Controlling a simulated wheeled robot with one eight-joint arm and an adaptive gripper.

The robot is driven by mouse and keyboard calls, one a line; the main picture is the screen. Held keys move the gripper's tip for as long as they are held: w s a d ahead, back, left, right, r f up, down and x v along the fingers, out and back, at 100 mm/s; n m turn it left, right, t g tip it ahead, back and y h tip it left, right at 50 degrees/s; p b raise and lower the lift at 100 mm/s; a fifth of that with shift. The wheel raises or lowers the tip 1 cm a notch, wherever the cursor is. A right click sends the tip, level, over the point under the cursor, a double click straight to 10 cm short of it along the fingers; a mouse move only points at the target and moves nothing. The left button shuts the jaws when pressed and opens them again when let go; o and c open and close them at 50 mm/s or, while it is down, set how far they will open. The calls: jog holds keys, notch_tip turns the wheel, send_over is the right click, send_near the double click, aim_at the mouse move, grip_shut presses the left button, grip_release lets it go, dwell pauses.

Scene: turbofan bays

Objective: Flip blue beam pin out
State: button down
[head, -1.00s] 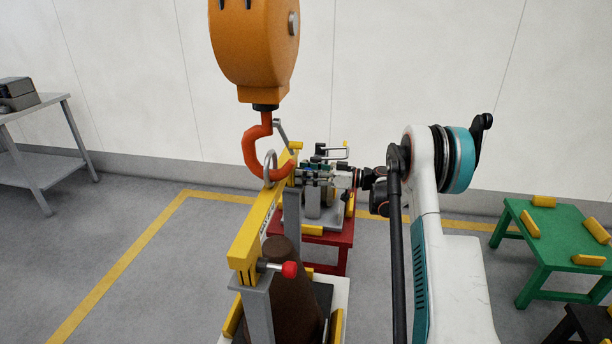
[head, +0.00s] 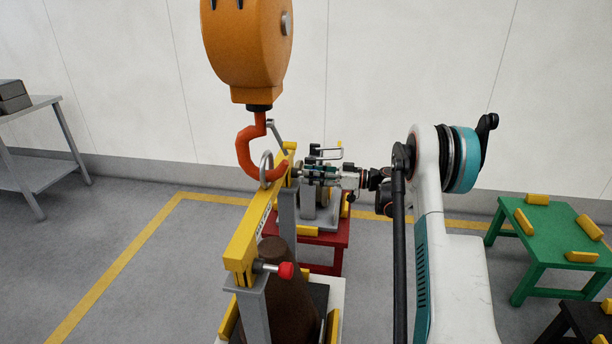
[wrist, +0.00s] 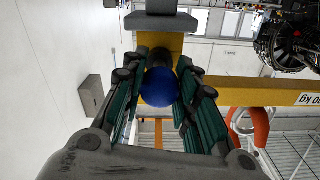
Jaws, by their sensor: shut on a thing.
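The yellow beam (head: 254,233) hangs level in the head view, with a red-knobbed pin (head: 286,270) at its near end. The blue beam pin's round knob (wrist: 160,87) sits between my fingers in the wrist view, in front of the beam (wrist: 245,90). My gripper (wrist: 161,100) is shut on this blue knob, with a green-lined finger on either side. In the head view my gripper (head: 304,174) reaches in from the right to the beam's far end. The blue knob cannot be made out there, and the pin's shaft is mostly hidden behind the knob.
An orange hoist (head: 247,45) hangs above, its red-orange hook (head: 245,152) through the beam's ring. A dark brown cone-shaped body (head: 288,295) stands below the beam. A red stand (head: 325,243) is behind, a green table (head: 545,235) at right.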

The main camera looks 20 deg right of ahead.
jog(key=c, duration=1.2)
grip_release()
jog(key=shift+d, duration=0.1)
jog(key=v, duration=1.1)
jog(key=shift+s+d, duration=0.25)
jog(key=shift+d, duration=0.05)
